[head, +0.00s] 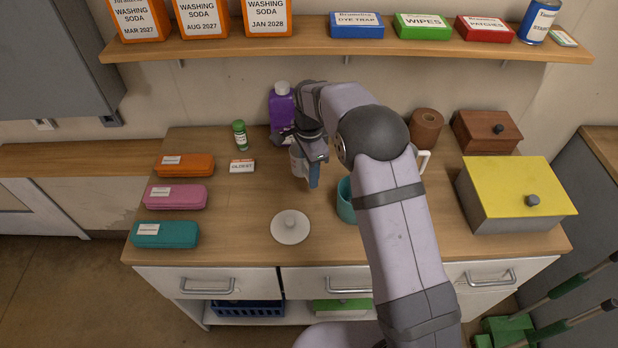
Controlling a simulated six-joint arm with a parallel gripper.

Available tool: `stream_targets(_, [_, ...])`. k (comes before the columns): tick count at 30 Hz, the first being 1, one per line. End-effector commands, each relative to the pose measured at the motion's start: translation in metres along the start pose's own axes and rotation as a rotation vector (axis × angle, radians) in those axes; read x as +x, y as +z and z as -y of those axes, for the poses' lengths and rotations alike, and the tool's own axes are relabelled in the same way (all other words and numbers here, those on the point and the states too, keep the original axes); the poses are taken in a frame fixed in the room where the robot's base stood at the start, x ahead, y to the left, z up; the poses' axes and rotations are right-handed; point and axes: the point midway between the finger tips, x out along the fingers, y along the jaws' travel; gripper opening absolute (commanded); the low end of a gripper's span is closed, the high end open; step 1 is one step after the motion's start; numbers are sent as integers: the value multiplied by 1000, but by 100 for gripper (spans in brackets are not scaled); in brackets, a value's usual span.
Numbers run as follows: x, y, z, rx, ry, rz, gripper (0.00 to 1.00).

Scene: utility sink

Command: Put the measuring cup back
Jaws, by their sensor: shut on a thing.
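My gripper (312,160) is over the middle of the worktop, in front of a purple bottle. It is shut on a small pale grey and blue thing (299,163), mostly hidden by the fingers. I cannot tell for sure whether this is the measuring cup. A teal round container (346,203) stands to the right of the gripper, partly behind my arm. A white handle (424,160) shows at the right of my arm; the vessel it belongs to is mostly hidden.
A white knobbed lid (290,228) lies near the front edge. The purple bottle (281,105), green-capped jar (240,135) and small white labelled block (242,166) stand behind. Several cases (176,197) are at left; a yellow-lidded box (515,190) is at right. A loaded shelf (330,45) hangs above.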

Motion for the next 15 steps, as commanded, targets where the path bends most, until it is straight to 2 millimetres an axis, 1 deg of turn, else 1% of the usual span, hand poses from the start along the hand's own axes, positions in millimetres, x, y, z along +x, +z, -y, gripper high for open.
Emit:
stream_targets(5, [5, 0, -1, 0, 3, 0, 3])
stream_targets(12, [31, 0, -2, 0, 4, 0, 3])
stream_targets(15, [37, 0, -1, 0, 2, 0, 3])
